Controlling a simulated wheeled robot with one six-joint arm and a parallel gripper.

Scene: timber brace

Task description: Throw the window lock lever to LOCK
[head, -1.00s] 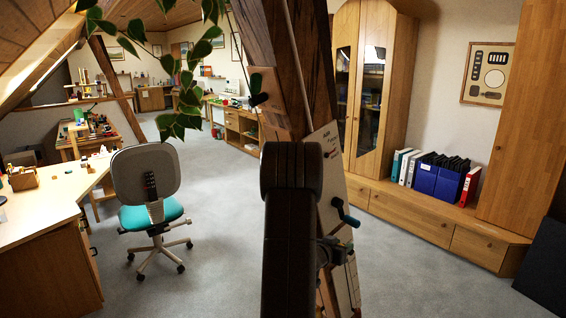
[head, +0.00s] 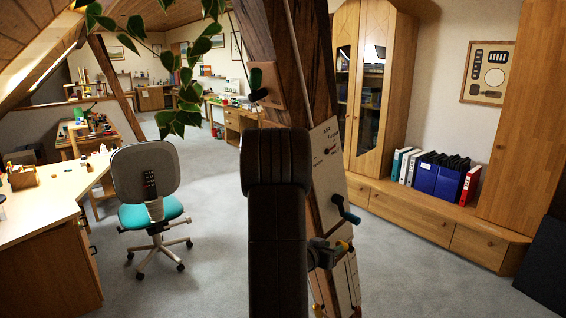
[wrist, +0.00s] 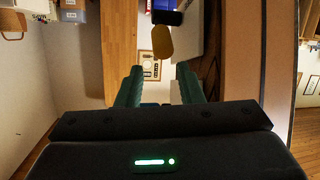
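My gripper (wrist: 160,86) is open in the wrist view, its two green fingers apart with nothing between them. A yellow rounded handle (wrist: 158,42) with a black piece (wrist: 168,18) lies beyond the fingertips, roughly in line with the gap. In the head view, a small yellow part (head: 343,247) shows beside my gripper low on the timber post, partly hidden by it. A blue crank handle (head: 345,210) sits above it on a pale board (head: 326,165). A dark lever (head: 257,84) is on a wooden plate higher up. No LOCK marking is readable, so I cannot tell which is the window lock lever.
The timber post (head: 290,60) rises directly behind my arm. A cabinet and low bench (head: 410,218) with binders (head: 437,178) stand right. An office chair (head: 146,190) and desk (head: 45,205) are left. Leaves (head: 185,95) hang upper left. Grey carpet between is clear.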

